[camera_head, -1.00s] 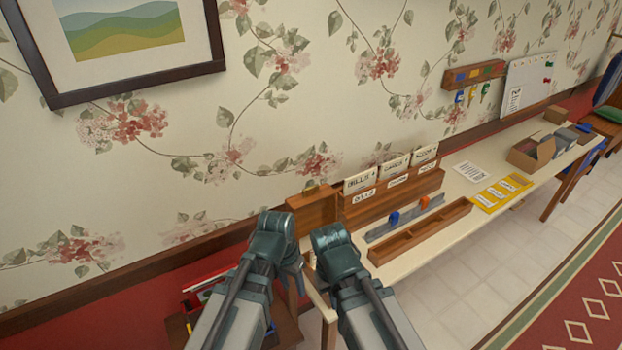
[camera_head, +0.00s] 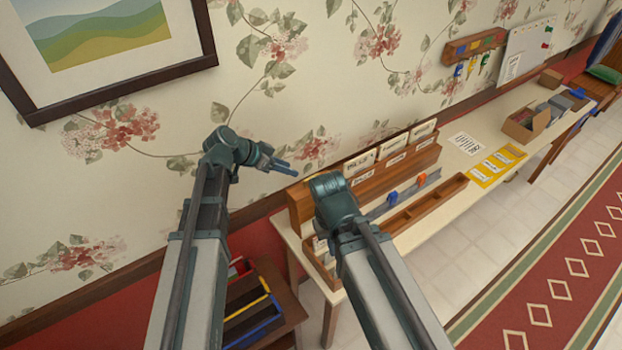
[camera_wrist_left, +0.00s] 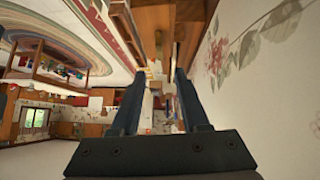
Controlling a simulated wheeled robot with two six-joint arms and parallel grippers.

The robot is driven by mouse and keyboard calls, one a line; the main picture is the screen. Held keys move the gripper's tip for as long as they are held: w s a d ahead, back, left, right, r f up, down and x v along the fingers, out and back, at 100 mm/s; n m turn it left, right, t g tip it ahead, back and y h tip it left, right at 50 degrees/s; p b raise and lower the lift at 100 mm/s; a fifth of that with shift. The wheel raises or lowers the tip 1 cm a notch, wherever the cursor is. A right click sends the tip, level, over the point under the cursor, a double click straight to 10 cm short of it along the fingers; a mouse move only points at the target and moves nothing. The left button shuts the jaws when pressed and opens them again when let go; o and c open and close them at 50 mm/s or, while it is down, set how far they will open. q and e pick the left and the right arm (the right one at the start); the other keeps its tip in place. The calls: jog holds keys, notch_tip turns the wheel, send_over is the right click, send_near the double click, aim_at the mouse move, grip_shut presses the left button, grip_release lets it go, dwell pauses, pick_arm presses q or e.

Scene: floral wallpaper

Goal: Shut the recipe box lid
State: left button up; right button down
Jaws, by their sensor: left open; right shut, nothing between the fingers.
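The recipe box (camera_head: 318,262) stands at the left end of the long table, partly hidden behind my right arm, with pale cards showing inside. Its wooden lid (camera_head: 299,207) stands raised at the wall side. My left gripper (camera_head: 286,168) is open and empty, just above and left of the lid's top edge. I cannot tell whether it touches the lid. In the left wrist view its two fingers (camera_wrist_left: 155,80) are spread apart. My right gripper (camera_head: 328,187) is in front of the lid's right part, shut and empty. Its fingertips are hidden by the hand.
A wooden letter rack (camera_head: 392,168) stands right of the lid on the table. The wall is close behind.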

aim_at(311, 177)
pick_arm(q)
jog(key=b+x, duration=0.6)
jog(key=x, duration=0.3)
jog(key=shift+w+d+f, duration=0.1)
jog(key=shift+f, duration=0.3)
jog(key=shift+b+x, duration=0.5)
jog(key=shift+x, duration=0.35)
jog(key=shift+d+r, duration=0.1)
jog(key=shift+r, duration=0.05)
grip_shut()
